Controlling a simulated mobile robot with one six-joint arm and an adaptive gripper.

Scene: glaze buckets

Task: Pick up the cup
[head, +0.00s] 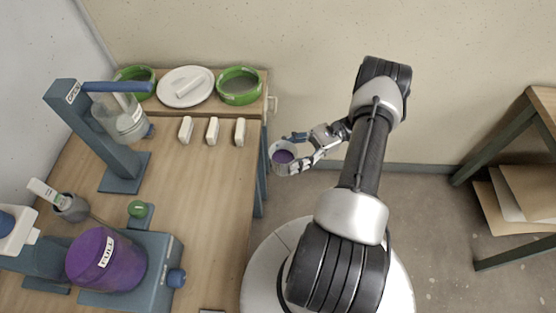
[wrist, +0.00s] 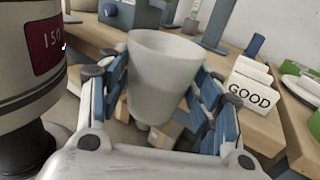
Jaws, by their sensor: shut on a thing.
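In the wrist view the gripper's fingers (wrist: 160,100) lie on both sides of the cup. The cup's far side is hidden in that view.
The wooden table (head: 190,190) bears several white blocks, also seen in the wrist view with a "GOOD" label (wrist: 250,88). Green bowls (head: 239,85), a white plate (head: 186,86), a blue stand (head: 122,171) and a purple bucket (head: 105,259) are on it. A shelf (head: 525,190) stands far right.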

